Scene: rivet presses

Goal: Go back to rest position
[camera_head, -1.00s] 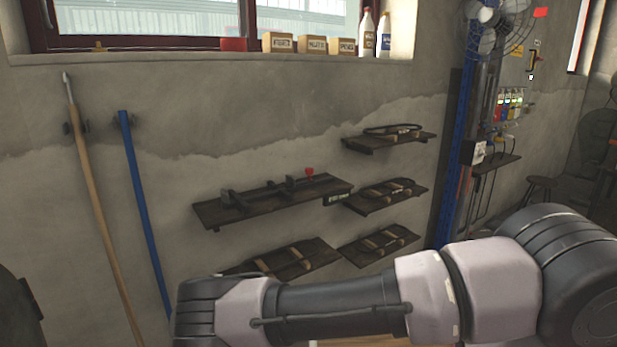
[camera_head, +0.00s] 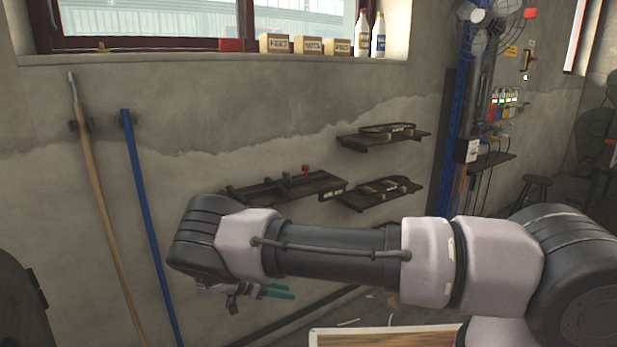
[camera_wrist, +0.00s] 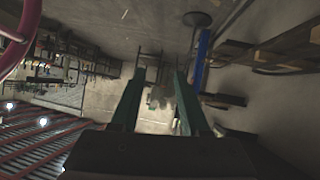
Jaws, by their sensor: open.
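My gripper (camera_head: 278,291) shows in the head view below the left end of my arm, its green fingers pointing right. In the wrist view the two green fingers (camera_wrist: 160,78) stand apart with nothing held between them. The gripper is open and empty. It hangs in front of the wall, below the dark shelf (camera_head: 328,184) that carries a tool with a red knob. Part of the gripper body is hidden behind my wrist.
A wooden-handled pole (camera_head: 103,212) and a blue pole (camera_head: 146,215) lean on the wall at left. More small shelves (camera_head: 382,140) are on the wall. A wood-topped surface (camera_head: 385,338) lies below my arm. A fan (camera_head: 487,18) stands at the right.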

